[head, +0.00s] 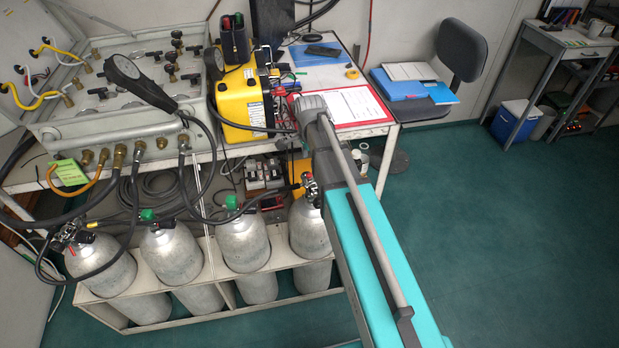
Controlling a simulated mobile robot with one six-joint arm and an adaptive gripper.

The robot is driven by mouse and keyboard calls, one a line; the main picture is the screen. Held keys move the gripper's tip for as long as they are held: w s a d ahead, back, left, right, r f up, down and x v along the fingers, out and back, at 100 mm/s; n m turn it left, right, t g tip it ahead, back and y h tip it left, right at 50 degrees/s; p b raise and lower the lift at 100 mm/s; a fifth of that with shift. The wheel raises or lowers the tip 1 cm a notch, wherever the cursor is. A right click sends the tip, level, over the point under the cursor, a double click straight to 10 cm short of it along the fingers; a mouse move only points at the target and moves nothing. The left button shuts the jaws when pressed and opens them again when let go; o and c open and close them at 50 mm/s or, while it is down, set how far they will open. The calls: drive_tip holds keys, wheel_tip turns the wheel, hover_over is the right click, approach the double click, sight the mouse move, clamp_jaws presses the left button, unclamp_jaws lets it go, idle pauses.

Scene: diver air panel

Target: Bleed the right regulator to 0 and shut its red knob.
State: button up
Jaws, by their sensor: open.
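The regulator I take to be the right one (311,187) is a dark fitting on top of the rightmost silver cylinder (309,232). A small red part shows at its top. My arm's teal link passes close beside it in the picture and covers part of the cylinder. A black hose runs left from it. Its knob position cannot be made out. Another dark regulator (70,236) with a red part sits on the leftmost cylinder (99,266). A black gauge (124,69) on a hose lies over the panel; its reading is not legible. My gripper is not visible.
Cylinders with green caps stand between, in a cream rack (205,317). The grey valve panel (105,118) is on the bench above. A yellow case (240,101) and red clipboard (345,106) are to its right. A chair (461,52) stands behind.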

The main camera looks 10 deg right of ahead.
sight(309, 174)
drive_tip(key=shift+f+b, duration=3.1)
drive_tip(key=shift+f, duration=0.3)
clamp_jaws()
